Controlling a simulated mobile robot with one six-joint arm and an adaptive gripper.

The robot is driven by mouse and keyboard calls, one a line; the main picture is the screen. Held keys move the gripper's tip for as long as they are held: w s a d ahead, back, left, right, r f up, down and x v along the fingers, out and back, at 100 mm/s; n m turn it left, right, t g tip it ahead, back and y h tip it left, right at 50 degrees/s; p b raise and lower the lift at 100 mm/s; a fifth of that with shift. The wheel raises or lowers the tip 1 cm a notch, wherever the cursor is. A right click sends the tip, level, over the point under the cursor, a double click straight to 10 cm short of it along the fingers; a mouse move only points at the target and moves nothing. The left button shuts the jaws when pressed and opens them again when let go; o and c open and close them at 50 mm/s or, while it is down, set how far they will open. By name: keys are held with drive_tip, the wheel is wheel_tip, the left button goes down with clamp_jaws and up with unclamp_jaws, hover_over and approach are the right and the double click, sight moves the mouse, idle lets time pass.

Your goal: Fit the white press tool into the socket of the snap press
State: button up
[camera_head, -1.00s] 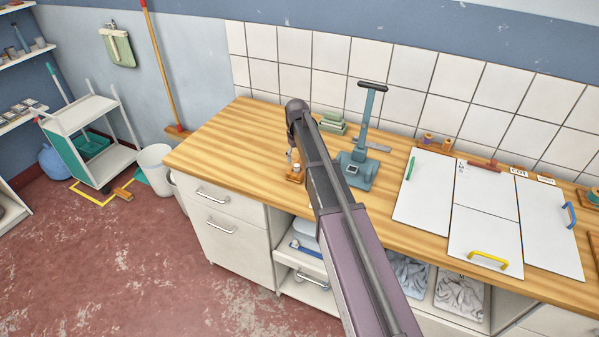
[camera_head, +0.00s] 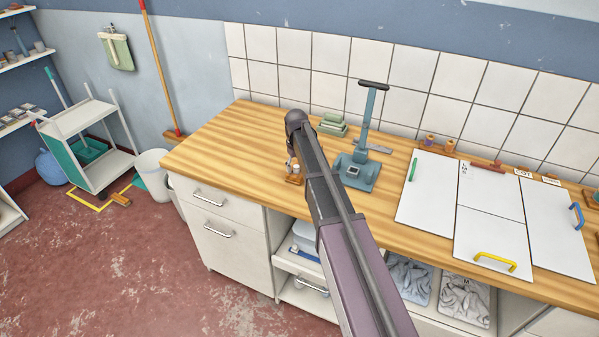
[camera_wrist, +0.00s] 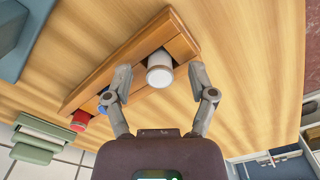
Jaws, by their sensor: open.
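The white press tool (camera_wrist: 160,72) stands in a wooden rack (camera_wrist: 130,55) in the wrist view, with a red tool (camera_wrist: 80,119) and a blue tool (camera_wrist: 104,99) further along. My gripper (camera_wrist: 160,82) is open, with one finger on each side of the white tool; I cannot tell whether they touch it. In the head view the white tool (camera_head: 296,168) and rack (camera_head: 294,181) are partly hidden by my arm. The teal snap press (camera_head: 360,160) stands upright to the right of the rack, handle raised. Its small square socket (camera_head: 353,170) is at the base front.
A flat grey piece (camera_head: 379,148) lies beside the press. White boards (camera_head: 425,190) with coloured handles cover the counter's right part. The wooden counter (camera_head: 220,140) is clear to the left.

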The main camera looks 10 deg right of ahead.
sight(297, 167)
clamp_jaws()
drive_tip(key=shift+r, duration=0.15)
idle(0.4)
wheel_tip(297, 167, up, 3)
drive_tip(key=p, duration=0.3)
drive_tip(key=s+d+r+p, duration=0.1)
drive_tip(key=s+d+p, duration=0.1)
drive_tip(key=s, duration=1.3)
drive_tip(key=shift+s+d+r, duration=0.35)
drive_tip(key=shift+s+d, duration=0.05)
